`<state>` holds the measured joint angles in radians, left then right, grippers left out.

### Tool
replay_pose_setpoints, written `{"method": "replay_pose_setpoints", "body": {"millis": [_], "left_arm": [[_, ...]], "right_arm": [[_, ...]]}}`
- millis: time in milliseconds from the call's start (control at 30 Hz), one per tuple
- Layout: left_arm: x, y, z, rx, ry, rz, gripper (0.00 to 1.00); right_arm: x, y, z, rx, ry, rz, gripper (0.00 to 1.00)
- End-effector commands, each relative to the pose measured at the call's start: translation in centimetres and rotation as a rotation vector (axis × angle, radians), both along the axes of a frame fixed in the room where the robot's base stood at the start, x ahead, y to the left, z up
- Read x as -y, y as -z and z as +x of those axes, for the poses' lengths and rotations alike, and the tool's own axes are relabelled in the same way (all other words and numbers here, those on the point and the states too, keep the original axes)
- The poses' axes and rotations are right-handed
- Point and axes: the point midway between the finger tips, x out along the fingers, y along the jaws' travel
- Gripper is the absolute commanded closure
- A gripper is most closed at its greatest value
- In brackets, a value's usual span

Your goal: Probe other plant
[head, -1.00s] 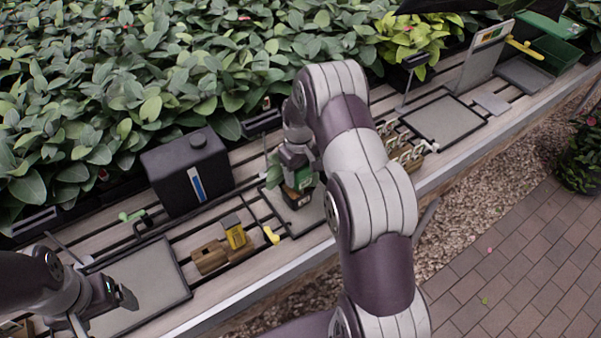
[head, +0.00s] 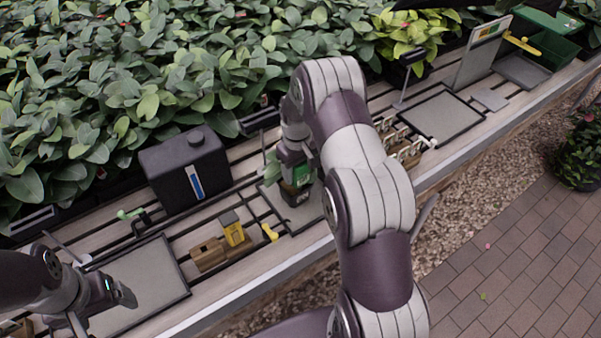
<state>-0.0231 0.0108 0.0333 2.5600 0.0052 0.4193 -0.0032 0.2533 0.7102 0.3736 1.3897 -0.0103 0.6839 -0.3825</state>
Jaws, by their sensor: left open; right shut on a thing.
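My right gripper (head: 294,158) is shut on a small dark pot with a green label (head: 297,182), above or on a grey tray (head: 302,215) in the middle of the bench. Green leaves show beside the pot; my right arm hides part of this area. A yellow meter with a grey top (head: 232,229) stands in or against a wooden block (head: 209,254), left of that tray. My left gripper (head: 125,296) is open and empty at the lower left, over a larger grey tray (head: 150,285).
A black canister (head: 185,170) stands behind the wooden block. A yellow-handled tool (head: 271,233) lies right of the meter. A rack of pale tags (head: 408,150), an empty tray (head: 440,118) and a green bin (head: 550,45) are further right. Dense foliage lines the back.

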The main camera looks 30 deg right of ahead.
Motion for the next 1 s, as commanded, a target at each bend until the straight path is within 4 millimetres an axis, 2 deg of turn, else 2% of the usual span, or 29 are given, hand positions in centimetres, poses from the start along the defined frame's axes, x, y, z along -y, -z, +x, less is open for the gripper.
{"method": "replay_pose_setpoints", "body": {"millis": [167,200,300,567,667,1000], "left_arm": [[0.0,0.0,0.0,0.000,0.000,0.000,0.16],[0.0,0.0,0.0,0.000,0.000,0.000,0.16],[0.0,0.0,0.0,0.000,0.000,0.000,0.16],[0.0,0.0,0.0,0.000,0.000,0.000,0.16],[0.0,0.2,0.0,0.000,0.000,0.000,0.16],[0.0,1.3,0.0,0.000,0.000,0.000,0.16]], "right_arm": [[0.0,0.0,0.0,0.000,0.000,0.000,0.72],[0.0,0.0,0.0,0.000,0.000,0.000,0.38],[0.0,0.0,0.0,0.000,0.000,0.000,0.11],[0.0,-0.1,0.0,0.000,0.000,0.000,0.11],[0.0,-0.9,0.1,0.001,0.000,-0.001,0.11],[0.0,-9.5,0.2,0.004,0.000,-0.001,0.11]]}}
